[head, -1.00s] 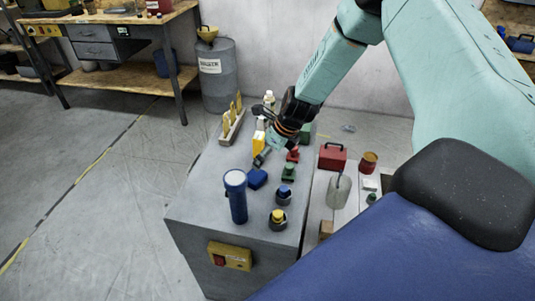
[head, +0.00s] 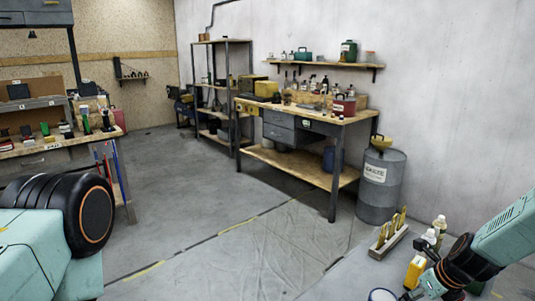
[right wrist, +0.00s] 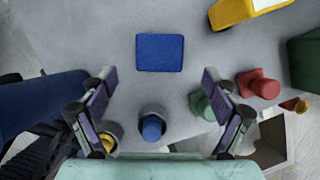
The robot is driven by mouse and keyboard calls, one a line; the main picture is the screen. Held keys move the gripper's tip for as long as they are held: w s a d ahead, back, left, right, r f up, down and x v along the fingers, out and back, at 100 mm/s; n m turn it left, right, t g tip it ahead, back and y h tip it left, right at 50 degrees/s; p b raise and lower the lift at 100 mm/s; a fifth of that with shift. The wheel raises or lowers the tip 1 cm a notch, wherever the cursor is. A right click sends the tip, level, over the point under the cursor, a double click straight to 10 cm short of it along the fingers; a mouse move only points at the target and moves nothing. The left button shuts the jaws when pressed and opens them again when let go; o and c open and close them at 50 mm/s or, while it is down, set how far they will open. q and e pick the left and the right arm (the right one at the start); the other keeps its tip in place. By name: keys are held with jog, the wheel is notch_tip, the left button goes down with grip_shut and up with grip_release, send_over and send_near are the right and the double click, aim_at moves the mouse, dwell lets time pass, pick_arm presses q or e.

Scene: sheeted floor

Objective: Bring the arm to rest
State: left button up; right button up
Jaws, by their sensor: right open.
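My right gripper (right wrist: 157,85) is open and empty in the right wrist view, with its two fingers spread wide over the grey bench top. A blue block (right wrist: 160,52) lies just beyond the fingertips, between their lines and apart from both. In the head view my right gripper (head: 424,290) is at the lower right, beside a yellow container (head: 413,271), with its tips near the bottom edge. My right arm comes in from the right edge. At the left of the head view only a teal and black part of my left arm shows. My left gripper is out of frame.
Around the right gripper stand a blue knob (right wrist: 152,127), a green piece (right wrist: 203,105), a red piece (right wrist: 259,84) and a dark blue cylinder (right wrist: 40,105). A grey drum (head: 381,187) and a workbench (head: 300,118) stand farther back. The middle floor is clear.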

jog(key=shift+b+x, duration=2.15)
jog(key=shift+x, duration=0.9)
jog(key=shift+r, duration=0.15)
